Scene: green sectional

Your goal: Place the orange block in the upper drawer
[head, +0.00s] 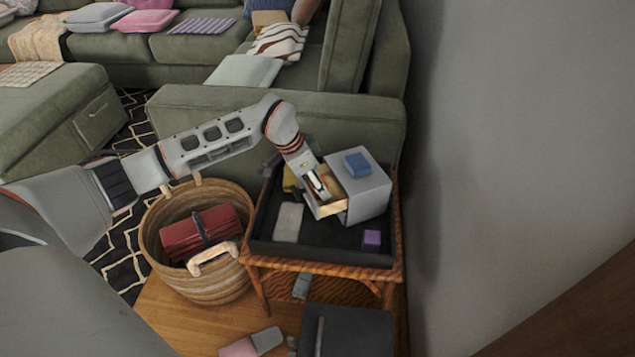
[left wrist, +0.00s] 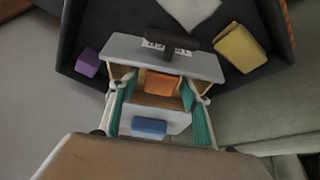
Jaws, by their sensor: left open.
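A small grey cabinet (head: 366,195) stands in a black tray (head: 262,215) on a wooden table. Its drawer (head: 332,207) is pulled out; the drawer front (left wrist: 160,58) with its dark handle (left wrist: 166,41) shows in the left wrist view. The orange block (left wrist: 160,83) lies inside the open drawer, near the front. In the head view I cannot make it out. My left gripper (head: 318,188) is over the drawer. In the left wrist view its two teal-padded fingers (left wrist: 158,100) are spread wide, with the orange block seen between them. My right gripper is not in view.
A blue block (head: 357,163) sits on the cabinet. A purple block (head: 371,239), a yellow block (left wrist: 240,48) and a pale flat piece (head: 288,222) lie in the tray. A wicker basket (head: 196,285) stands left of the table, a sofa (head: 300,112) behind, a wall (head: 510,150) right.

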